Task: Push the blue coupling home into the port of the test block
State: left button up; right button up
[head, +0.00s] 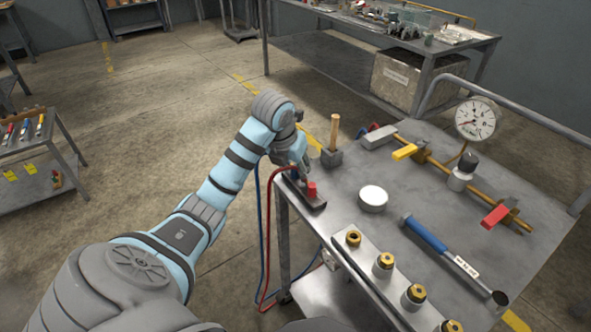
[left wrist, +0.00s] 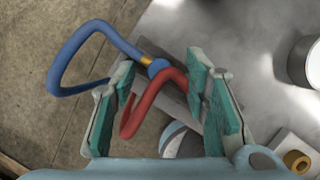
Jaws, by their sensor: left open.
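The dark test block (head: 315,203) lies at the left edge of the cart top. A red coupling (head: 311,190) stands up on it. The blue coupling (head: 294,174) is small behind it, below my left gripper (head: 303,166). In the left wrist view the blue coupling (left wrist: 158,67) has a brass band and a blue hose (left wrist: 105,32). It lies between the open fingertips of my left gripper (left wrist: 160,64), apart from both pads. A red hose (left wrist: 150,92) crosses between the fingers. I cannot tell how deep the blue coupling sits in its port. My right gripper is out of view.
The hoses hang off the cart's left edge. A wooden-handled mallet (head: 333,140) stands behind the block, and a round white tin (head: 373,198) lies to its right.

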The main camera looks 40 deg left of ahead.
aim_at(294, 169)
pick_arm(q)
jog(key=shift+w+f, duration=0.15)
jog(key=shift+f, duration=0.15)
grip_shut()
jog(key=shift+r, duration=0.2)
jog(key=shift+r, duration=0.2)
notch_tip(294, 169, up, 6)
jog(key=p, duration=0.4)
jog(key=shift+r, duration=0.15)
notch_tip(294, 169, up, 13)
jog(key=p, duration=1.3)
